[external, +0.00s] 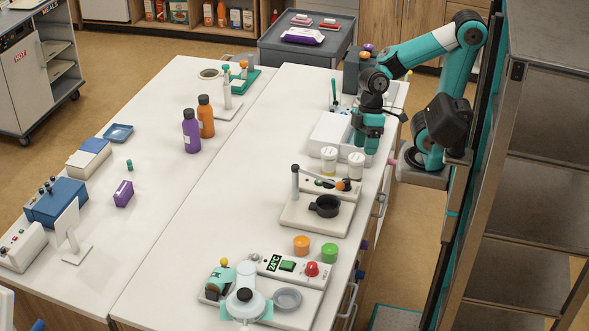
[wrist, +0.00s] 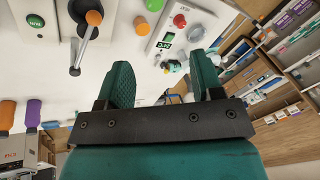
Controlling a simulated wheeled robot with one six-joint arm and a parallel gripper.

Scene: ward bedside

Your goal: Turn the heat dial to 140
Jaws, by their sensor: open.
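The heat dial (external: 312,268) is a red knob at the right end of a white control panel (external: 273,272) at the front of the table. A display reading about 24°C and a green button sit to its left. In the wrist view the dial (wrist: 180,21) is small, near the top, beyond my fingers; the setting it points to is too small to read. My gripper (external: 367,145) is over the far part of the table, well away from the dial, by a white box. In the wrist view my gripper (wrist: 160,62) is open with nothing between the fingers.
A grey dish (external: 287,298) and glass vessel lie before the panel. A metal shelf (external: 530,130) stands right.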

